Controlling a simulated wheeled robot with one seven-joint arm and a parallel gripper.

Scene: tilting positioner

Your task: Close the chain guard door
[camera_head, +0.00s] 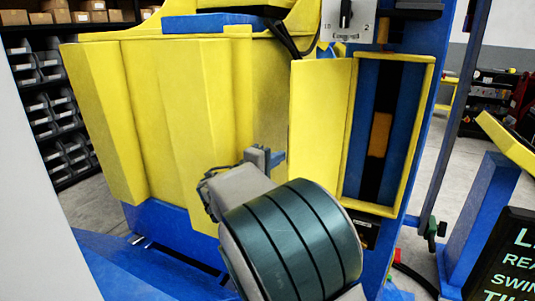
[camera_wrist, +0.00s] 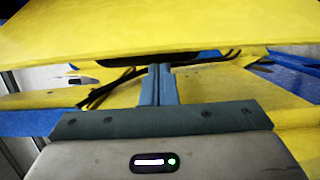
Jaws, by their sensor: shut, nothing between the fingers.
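The chain guard door (camera_head: 321,125) is a flat yellow panel on the blue column, standing open to the left of its yellow-framed opening (camera_head: 425,130). Inside the opening a dark vertical strip with an orange block (camera_head: 380,135) shows. My gripper (camera_head: 272,158) is at the door's lower left, close to its free edge; I cannot tell whether it touches. Its two blue-grey fingers are together and empty, as the wrist view (camera_wrist: 157,84) also shows. A broad yellow panel (camera_wrist: 150,30) crosses the top of the wrist view, beyond the fingertips.
A large yellow faceted housing (camera_head: 170,110) stands left of the door. A switch panel (camera_head: 348,20) with a black knob sits above the opening. A blue post (camera_head: 480,215) and a dark sign (camera_head: 505,260) stand at right. Black cables (camera_head: 290,40) hang near the door's top.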

